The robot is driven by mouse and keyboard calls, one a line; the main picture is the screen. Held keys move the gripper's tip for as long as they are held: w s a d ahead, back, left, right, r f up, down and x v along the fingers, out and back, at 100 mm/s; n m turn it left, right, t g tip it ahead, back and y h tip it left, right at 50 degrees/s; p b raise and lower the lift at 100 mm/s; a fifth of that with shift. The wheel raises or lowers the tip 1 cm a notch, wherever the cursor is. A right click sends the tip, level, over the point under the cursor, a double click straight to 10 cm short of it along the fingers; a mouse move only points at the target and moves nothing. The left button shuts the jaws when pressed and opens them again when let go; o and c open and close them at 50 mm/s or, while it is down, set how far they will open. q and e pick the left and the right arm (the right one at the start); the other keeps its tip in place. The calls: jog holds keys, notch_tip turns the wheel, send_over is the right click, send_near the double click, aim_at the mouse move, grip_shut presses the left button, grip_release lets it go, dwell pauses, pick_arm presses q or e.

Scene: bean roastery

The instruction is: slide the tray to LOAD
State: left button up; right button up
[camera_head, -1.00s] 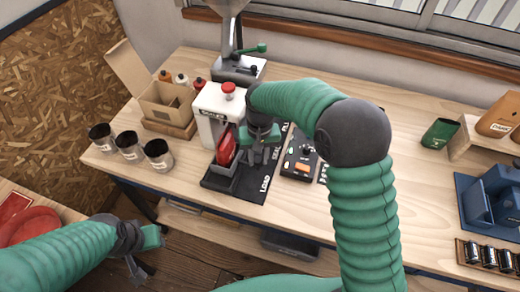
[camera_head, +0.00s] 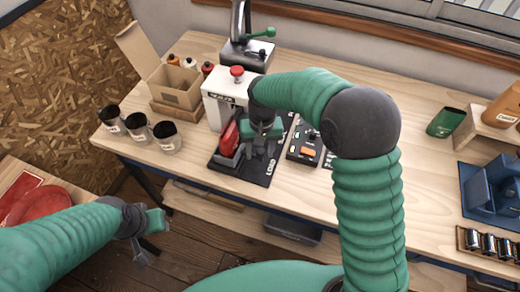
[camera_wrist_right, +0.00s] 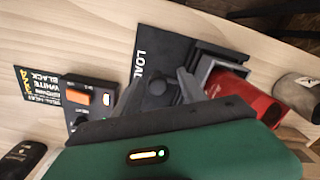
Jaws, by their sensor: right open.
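The small dark grey tray (camera_head: 225,161) sits on a black base plate (camera_head: 252,174) at the front of the white machine, with a red bag (camera_head: 230,138) in it. The LOAD label (camera_head: 270,167) lies right of the tray on the plate. In the right wrist view the tray (camera_wrist_right: 207,66), red bag (camera_wrist_right: 245,97) and LOAD label (camera_wrist_right: 140,66) show again. My right gripper (camera_head: 262,150) is open, low over the plate beside the tray.
The white machine (camera_head: 220,105) with a red button stands behind the tray. A control box (camera_head: 305,148) is close right of the plate.

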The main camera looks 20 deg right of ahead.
notch_tip(320, 180, up, 17)
jog(key=shift+d+f+p, duration=0.15)
jog(key=shift+d+p, duration=0.15)
jog(key=shift+p, duration=0.15)
jog(key=s+d+f+t, duration=0.1)
jog(key=s+d+f, duration=0.1)
jog(key=s+f, duration=0.3)
jog(key=s+d+f+n, duration=0.1)
jog(key=s+d+f, duration=0.1)
jog(key=s+f, duration=0.3)
jog(key=s+d+f+t, duration=0.1)
jog(key=s+d+f, duration=0.1)
jog(key=s+f, duration=0.3)
jog(key=shift+s+d+f+t, duration=0.3)
jog(key=shift+s+d, duration=0.1)
jog(key=shift+s, duration=0.3)
